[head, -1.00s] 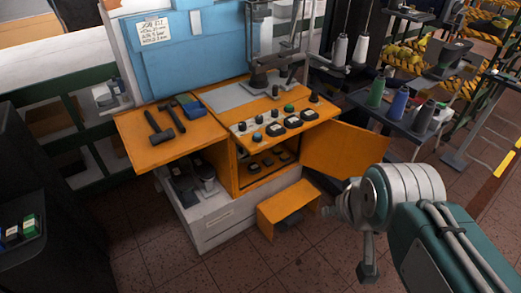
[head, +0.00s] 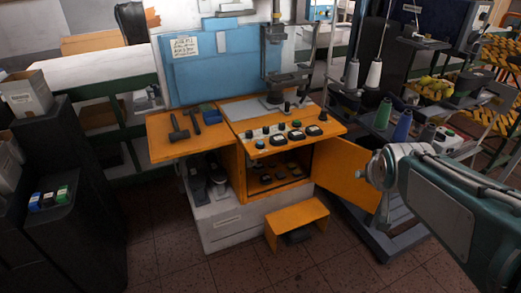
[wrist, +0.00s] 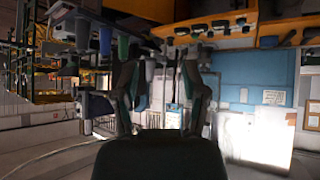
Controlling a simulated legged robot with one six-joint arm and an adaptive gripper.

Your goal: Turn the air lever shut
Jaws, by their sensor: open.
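The orange-and-white machine bench (head: 240,225) stands ahead in the head view. Its sloped control panel (head: 274,139) carries several dark knobs and round dials. I cannot make out which part, if any, is the air lever. My gripper (wrist: 160,75) shows in the wrist view with its two dark fingers apart and nothing between them. It is clear of the bench. In the head view my arm reaches in from the right, and the gripper itself is not visible there. In the wrist view the bench panel (wrist: 220,25) appears upside down at the top.
An open orange door (head: 345,172) juts right from the bench, near my arm. An orange step (head: 297,222) stands on the floor before it. Thread spools (head: 402,126) stand at right. A black cabinet (head: 70,240) is at left.

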